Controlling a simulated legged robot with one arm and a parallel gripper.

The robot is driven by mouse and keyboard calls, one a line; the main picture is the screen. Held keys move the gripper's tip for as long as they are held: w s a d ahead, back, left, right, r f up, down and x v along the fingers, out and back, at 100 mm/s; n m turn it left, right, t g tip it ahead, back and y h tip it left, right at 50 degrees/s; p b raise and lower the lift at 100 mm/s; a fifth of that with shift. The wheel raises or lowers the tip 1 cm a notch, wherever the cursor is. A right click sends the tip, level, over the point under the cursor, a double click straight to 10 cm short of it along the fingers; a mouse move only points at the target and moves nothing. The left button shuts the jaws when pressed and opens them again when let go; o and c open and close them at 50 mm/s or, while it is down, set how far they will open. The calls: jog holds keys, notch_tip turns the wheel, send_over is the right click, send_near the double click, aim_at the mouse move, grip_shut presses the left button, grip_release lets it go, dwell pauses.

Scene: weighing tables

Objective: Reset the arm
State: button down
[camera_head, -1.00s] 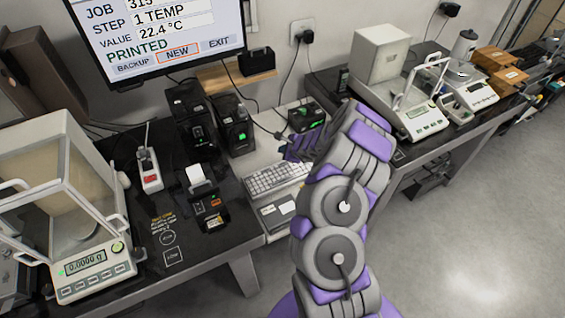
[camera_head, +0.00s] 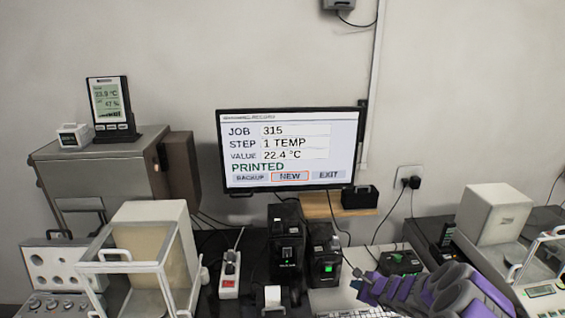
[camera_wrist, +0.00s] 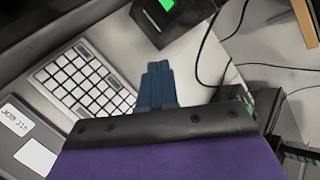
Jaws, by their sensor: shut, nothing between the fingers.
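My arm reaches in at the lower right of the head view, purple and grey. My gripper (camera_head: 362,282) points left above the bench, near the keyboard (camera_head: 352,312). In the wrist view the blue-grey fingers of my gripper (camera_wrist: 157,72) are together, with nothing between them. They show in front of the white surface, just right of the keyboard (camera_wrist: 82,82). I cannot tell the exact height of the fingers above the bench.
A balance with a glass shield (camera_head: 150,255) is at left, another (camera_head: 495,215) at right. A black device with a green light (camera_head: 400,262) sits behind my gripper.

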jog(key=s+a+r+n+g+y, duration=0.15)
jog(key=a+r+n, duration=0.25)
jog(key=a+r, duration=0.45)
jog(key=s+a+r+n+y, duration=0.2)
jog(key=a+r+n+y, duration=0.15)
jog(key=a+r, duration=0.5)
jog(key=s+a+r+n+g+y, duration=0.1)
jog(key=s+a+r+n+g, duration=0.1)
jog(key=s+a+r+n, duration=0.4)
jog(key=s+a+r+n+g, duration=0.1)
jog(key=s+a+n+g, duration=0.1)
jog(key=s+a, duration=0.35)
jog(key=s+d+r+n+g+h, duration=0.1)
jog(key=s+n+g+h, duration=0.3)
jog(key=s, duration=1.3)
jog(key=s+d+n+g+h, duration=0.1)
jog(key=s+d+h, duration=0.1)
jog(key=s+d, duration=0.4)
jog(key=s+d+n+h, duration=0.2)
jog(key=s+d, duration=0.5)
jog(key=s, duration=0.5)
jog(key=shift+s+f+g+h, duration=0.25)
jog(key=shift+f+g+h, duration=0.15)
jog(key=shift+h, duration=0.4)
